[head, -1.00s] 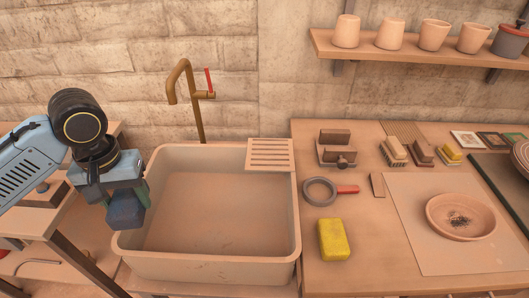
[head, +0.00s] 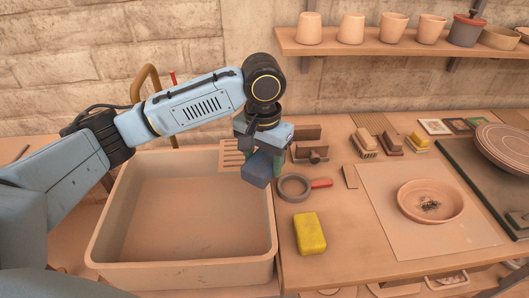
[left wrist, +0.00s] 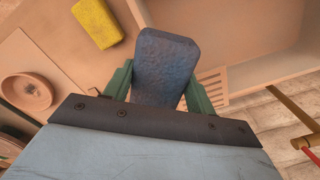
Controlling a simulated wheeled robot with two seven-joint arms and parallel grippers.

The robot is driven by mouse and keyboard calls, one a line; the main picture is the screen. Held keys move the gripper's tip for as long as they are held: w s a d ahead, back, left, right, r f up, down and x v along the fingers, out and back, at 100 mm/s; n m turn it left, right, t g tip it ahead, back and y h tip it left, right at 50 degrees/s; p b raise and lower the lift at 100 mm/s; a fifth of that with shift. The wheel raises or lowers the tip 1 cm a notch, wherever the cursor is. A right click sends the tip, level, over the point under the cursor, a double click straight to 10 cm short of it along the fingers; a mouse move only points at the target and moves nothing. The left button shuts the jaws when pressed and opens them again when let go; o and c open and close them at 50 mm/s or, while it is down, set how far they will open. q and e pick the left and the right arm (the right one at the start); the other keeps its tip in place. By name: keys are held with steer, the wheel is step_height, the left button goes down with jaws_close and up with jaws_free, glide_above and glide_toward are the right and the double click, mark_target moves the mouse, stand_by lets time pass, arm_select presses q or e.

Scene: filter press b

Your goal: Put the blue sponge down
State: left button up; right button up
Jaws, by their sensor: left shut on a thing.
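The blue sponge (head: 257,168) is a dark blue block held in my left gripper (head: 266,160). In the head view it hangs above the right rim of the sink, near the slatted rack. In the left wrist view the blue sponge (left wrist: 164,66) sits between the two green fingers of my left gripper (left wrist: 160,85), which is shut on it. A yellow sponge (head: 309,233) lies on the worktop to the right of the sink; the left wrist view shows it too (left wrist: 98,22). My right gripper is not in view.
The sink (head: 190,268) is empty, with a slatted rack (head: 231,155) on its rim. A round sieve with a red handle (head: 293,187), several brushes, and a clay dish (head: 430,201) on a pale sheet (head: 385,235) occupy the worktop. Bare wood surrounds the yellow sponge.

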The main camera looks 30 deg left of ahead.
arm_select(q)
steer(key=w+a+m, duration=1)
steer(key=w+a, duration=0.2)
steer(key=a, duration=0.1)
steer(key=shift+m, duration=0.3)
step_height(320, 180, down, 8)
steer(key=shift+s+f, duration=0.15)
steer(key=shift+f, duration=0.35)
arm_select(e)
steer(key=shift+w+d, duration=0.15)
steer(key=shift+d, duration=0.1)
arm_select(q)
steer(key=o, duration=0.9)
steer(key=shift+f, duration=0.15)
step_height(320, 180, up, 12)
steer(key=shift+r+p, duration=0.2)
steer(key=shift+p, duration=0.2)
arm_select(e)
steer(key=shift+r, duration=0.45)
